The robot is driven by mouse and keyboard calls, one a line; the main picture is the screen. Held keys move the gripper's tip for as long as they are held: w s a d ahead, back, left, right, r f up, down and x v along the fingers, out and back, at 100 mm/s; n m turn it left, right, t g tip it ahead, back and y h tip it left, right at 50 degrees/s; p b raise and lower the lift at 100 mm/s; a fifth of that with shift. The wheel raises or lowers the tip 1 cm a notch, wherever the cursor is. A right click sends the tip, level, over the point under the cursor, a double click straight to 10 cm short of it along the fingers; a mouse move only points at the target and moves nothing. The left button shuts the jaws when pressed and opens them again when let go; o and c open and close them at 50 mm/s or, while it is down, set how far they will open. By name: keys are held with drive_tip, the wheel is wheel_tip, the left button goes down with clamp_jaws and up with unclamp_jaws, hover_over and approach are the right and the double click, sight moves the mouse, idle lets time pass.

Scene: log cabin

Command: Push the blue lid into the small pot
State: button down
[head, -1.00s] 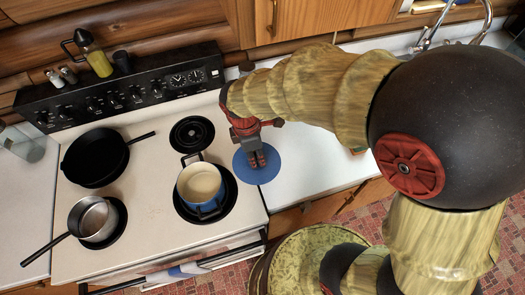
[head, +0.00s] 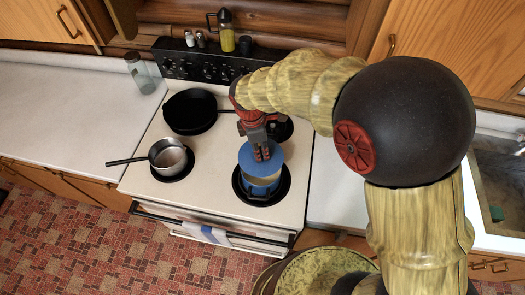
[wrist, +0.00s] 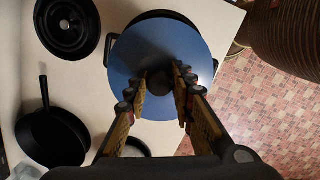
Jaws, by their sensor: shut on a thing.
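The blue lid (head: 261,158) is a flat round disc with a dark knob. My gripper (head: 262,151) is shut on the knob, which shows between the fingers in the wrist view (wrist: 181,88). I cannot tell whether the lid touches the rim. In the wrist view the lid hides nearly all of the pot.
A steel saucepan (head: 168,155) stands on the front left burner, and a black skillet (head: 190,110) is behind it. The stove's back panel (head: 185,66) rises behind. A glass jar (head: 140,72) stands on the left counter (head: 65,90). The right counter strip is clear.

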drive_tip(key=shift+f+b, duration=1.4)
drive_tip(key=shift+f, duration=1.45)
drive_tip(key=shift+p, duration=0.5)
drive_tip(key=shift+f+b, duration=0.5)
drive_tip(key=shift+f, duration=0.5)
drive_tip(key=c, duration=1.5)
unclamp_jaws()
drive_tip(key=shift+o, duration=0.2)
drive_tip(key=r, duration=0.4)
drive_tip(key=a+r, duration=0.1)
drive_tip(key=r, duration=0.7)
drive_tip(key=shift+s+a, duration=0.15)
drive_tip(key=shift+s, duration=0.05)
